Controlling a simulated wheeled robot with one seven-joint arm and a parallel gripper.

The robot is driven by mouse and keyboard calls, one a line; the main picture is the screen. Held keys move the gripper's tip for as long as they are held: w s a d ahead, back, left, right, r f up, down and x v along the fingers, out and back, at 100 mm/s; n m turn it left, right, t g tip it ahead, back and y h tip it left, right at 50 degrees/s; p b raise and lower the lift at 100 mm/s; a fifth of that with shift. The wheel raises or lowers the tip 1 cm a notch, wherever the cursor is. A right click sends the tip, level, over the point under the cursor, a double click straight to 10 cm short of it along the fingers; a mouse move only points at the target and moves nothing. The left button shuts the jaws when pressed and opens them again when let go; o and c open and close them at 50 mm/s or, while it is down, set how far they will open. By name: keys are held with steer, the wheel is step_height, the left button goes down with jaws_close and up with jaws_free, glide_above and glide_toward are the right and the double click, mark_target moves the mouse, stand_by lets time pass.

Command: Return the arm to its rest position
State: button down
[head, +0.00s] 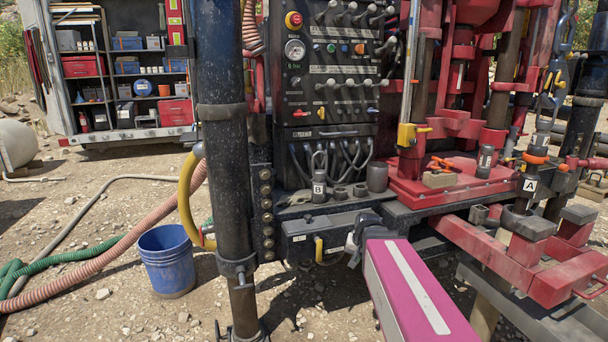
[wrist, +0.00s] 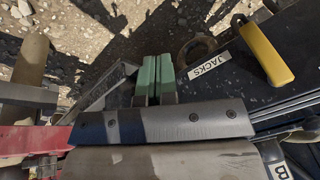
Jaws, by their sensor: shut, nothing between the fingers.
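My gripper (wrist: 154,72) shows in the wrist view as two pale green fingers side by side, shut and empty. The fingers are by the dark front of the rig, left of the label reading JACKS (wrist: 208,66) and a yellow handle (wrist: 264,50). In the head view my magenta arm (head: 412,290) with a white stripe reaches from the bottom edge to the rig's front. The end of the arm is near the jacks panel (head: 299,242), right of the yellow handle (head: 319,250). The fingers are hidden or too small to tell there.
The black control panel (head: 335,70) with levers stands above a ledge holding fitting B (head: 319,190). Fitting A (head: 526,190) is on the right. A dark post (head: 225,170) rises left of the arm, with a blue bucket (head: 167,262) beyond. The gravel at lower left is mostly clear.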

steer(key=s+f+n+g+h, duration=0.1)
steer(key=s+f+n+g, duration=0.1)
steer(key=s+f, duration=0.7)
steer(key=shift+s+d+n+g, duration=0.25)
steer(key=shift+s+n+g, duration=0.15)
steer(key=shift+s+g, duration=0.3)
